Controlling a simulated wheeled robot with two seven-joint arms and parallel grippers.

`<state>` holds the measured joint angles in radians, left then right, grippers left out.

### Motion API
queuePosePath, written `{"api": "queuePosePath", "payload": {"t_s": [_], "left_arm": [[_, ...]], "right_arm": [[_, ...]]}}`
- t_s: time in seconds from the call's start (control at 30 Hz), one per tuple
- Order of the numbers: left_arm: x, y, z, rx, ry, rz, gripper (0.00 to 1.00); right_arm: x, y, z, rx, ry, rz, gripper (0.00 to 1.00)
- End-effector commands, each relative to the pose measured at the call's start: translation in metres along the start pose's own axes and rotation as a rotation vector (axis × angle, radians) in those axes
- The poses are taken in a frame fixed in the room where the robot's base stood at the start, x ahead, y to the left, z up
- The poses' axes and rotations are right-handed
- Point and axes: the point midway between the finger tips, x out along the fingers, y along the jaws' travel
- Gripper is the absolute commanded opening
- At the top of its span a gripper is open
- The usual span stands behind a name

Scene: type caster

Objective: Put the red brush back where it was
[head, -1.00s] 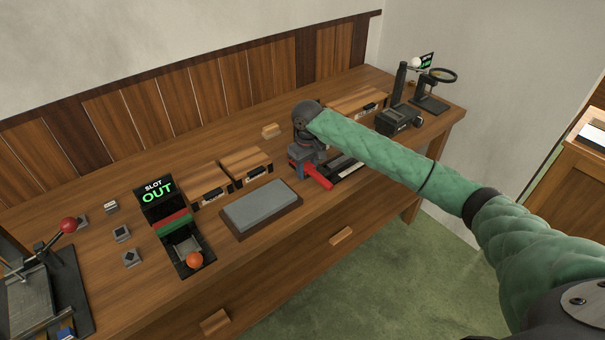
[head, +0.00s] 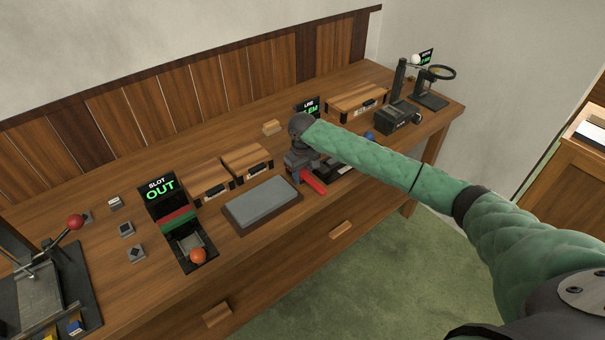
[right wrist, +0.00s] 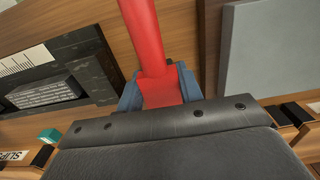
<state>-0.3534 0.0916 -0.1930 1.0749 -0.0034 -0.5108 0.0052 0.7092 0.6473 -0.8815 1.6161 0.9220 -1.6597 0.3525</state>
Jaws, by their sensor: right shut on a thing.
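The red brush (head: 313,182) is held in my right gripper (head: 300,168), just right of the grey stone slab on the bench. In the right wrist view, the red handle (right wrist: 140,35) runs up from between the blue fingers of my right gripper (right wrist: 160,92), which are shut on its wider red part. The brush's far end is hidden there behind the gripper body. I cannot tell whether the brush touches the bench. My left gripper is not in view.
The grey stone slab (head: 262,201) lies left of the gripper. A black device (head: 339,168) lies right of it, partly behind my arm. Small wooden boxes (head: 247,160) stand behind the slab. A slot device with an OUT sign (head: 160,189) stands further left.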

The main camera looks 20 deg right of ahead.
Motion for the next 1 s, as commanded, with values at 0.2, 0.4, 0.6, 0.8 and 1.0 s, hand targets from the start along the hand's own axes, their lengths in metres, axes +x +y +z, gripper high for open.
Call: {"api": "queuePosePath", "payload": {"t_s": [0.2, 0.4, 0.6, 0.8, 1.0], "left_arm": [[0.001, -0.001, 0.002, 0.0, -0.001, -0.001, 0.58], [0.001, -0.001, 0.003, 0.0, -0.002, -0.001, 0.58], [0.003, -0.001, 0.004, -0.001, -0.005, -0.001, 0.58], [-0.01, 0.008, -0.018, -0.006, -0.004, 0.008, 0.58], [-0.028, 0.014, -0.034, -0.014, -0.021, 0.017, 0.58]], "right_arm": [[0.002, 0.0, 0.0, 0.0, 0.0, 0.0, 0.56], [0.002, 0.0, 0.0, 0.0, 0.0, 0.0, 0.58], [-0.001, 0.0, 0.0, 0.0, 0.0, 0.0, 0.58], [-0.021, 0.001, -0.001, -0.001, 0.002, 0.001, 0.58], [-0.053, 0.0, -0.001, -0.001, 0.003, 0.001, 0.58]]}}
